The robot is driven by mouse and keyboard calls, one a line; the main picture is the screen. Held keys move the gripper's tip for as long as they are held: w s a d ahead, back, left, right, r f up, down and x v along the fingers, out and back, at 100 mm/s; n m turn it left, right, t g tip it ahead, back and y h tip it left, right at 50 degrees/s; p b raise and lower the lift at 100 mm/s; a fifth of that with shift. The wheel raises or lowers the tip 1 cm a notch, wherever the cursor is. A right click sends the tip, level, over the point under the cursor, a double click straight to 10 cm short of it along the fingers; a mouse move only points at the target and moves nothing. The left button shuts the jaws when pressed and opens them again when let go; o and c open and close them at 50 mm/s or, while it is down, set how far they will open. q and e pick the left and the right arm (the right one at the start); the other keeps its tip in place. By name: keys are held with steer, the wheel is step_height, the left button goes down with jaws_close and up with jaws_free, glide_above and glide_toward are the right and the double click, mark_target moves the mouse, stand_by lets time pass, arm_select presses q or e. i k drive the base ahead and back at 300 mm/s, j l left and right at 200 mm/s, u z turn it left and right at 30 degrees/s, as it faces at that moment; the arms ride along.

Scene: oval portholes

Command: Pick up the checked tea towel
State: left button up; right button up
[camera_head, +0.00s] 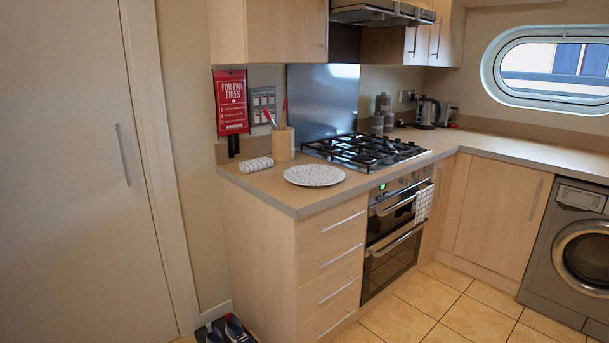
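A white cloth with a thin dark check (423,204), which looks like the checked tea towel, hangs over the upper oven door handle at its right end. A small rolled white item with dark markings (256,164) lies on the counter at the left; I cannot tell whether it is also cloth. Neither of my grippers is in view.
A speckled round plate (314,175) lies near the counter's front edge, beside the gas hob (366,151). A utensil pot (283,144) stands behind it. Shoes (234,328) are on the floor by the drawers. The tiled floor (425,296) before the oven is clear.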

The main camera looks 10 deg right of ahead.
mark_target(259, 164)
steer(key=i+j+z, duration=0.15)
steer(key=z, duration=1.1)
steer(key=i+j+z, duration=0.1)
steer(key=j+z, duration=0.6)
steer(key=j, duration=0.15)
steer(key=j+z, duration=0.4)
steer(key=j, duration=0.5)
steer(key=k+j, duration=0.1)
steer(key=j, duration=0.35)
steer(key=j+z, duration=0.1)
steer(key=j, duration=0.35)
steer(key=k+j, duration=0.15)
steer(key=j, duration=0.3)
steer(key=k+j, duration=0.1)
steer(key=j, duration=0.4)
steer(key=z, duration=0.05)
